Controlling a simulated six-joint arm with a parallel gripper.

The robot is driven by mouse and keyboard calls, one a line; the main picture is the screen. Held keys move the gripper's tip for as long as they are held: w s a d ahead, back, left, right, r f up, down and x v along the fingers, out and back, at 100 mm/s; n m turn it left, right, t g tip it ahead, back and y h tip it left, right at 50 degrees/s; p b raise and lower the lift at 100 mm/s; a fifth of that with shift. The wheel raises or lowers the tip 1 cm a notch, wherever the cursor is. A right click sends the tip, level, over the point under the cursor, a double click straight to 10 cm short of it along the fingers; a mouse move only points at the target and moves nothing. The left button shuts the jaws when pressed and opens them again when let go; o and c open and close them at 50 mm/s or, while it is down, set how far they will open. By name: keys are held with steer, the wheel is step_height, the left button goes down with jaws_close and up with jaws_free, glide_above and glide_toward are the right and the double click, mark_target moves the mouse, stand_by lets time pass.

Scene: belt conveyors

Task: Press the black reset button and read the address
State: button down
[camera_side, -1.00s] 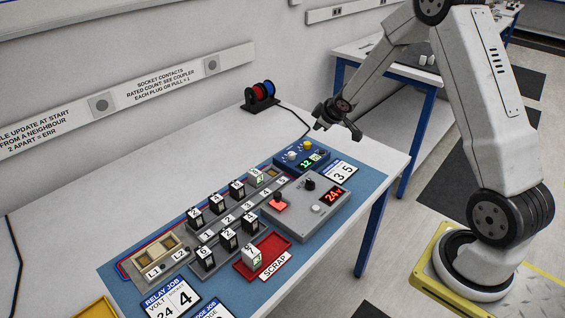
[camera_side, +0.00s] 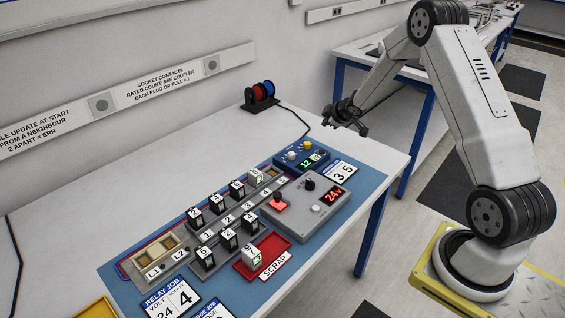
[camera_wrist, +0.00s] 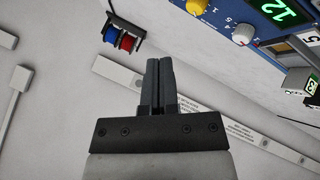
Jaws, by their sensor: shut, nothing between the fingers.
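A blue box (camera_side: 295,163) stands at the far right end of the blue mat. It carries a white knob (camera_side: 291,155), a yellow knob (camera_side: 307,145) and a green display (camera_side: 311,161) reading 12. The wrist view shows the same blue box (camera_wrist: 262,10) at upper right, cut off by the frame edge. I cannot pick out a black reset button for certain; a black knob (camera_side: 309,184) sits on the grey box (camera_side: 290,213). My gripper (camera_wrist: 159,62) is shut and empty. In the side view it hangs above the table's far right edge, beyond the blue box and apart from it.
The grey box has a red switch (camera_side: 278,205), a white button (camera_side: 316,208) and a red display (camera_side: 332,195) reading 24. Several relays stand in sockets to its left, one on the red scrap tray (camera_side: 283,240). A wire spool holder (camera_side: 260,94) stands behind.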

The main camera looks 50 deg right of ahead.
mark_target(324, 153)
steer(key=shift+f, duration=0.15)
steer(key=shift+f, duration=4.25)
steer(key=shift+f, duration=0.8)
steer(key=shift+r, duration=0.8)
steer(key=shift+r, duration=0.1)
steer(key=shift+r, duration=2.45)
steer(key=shift+a, duration=0.1)
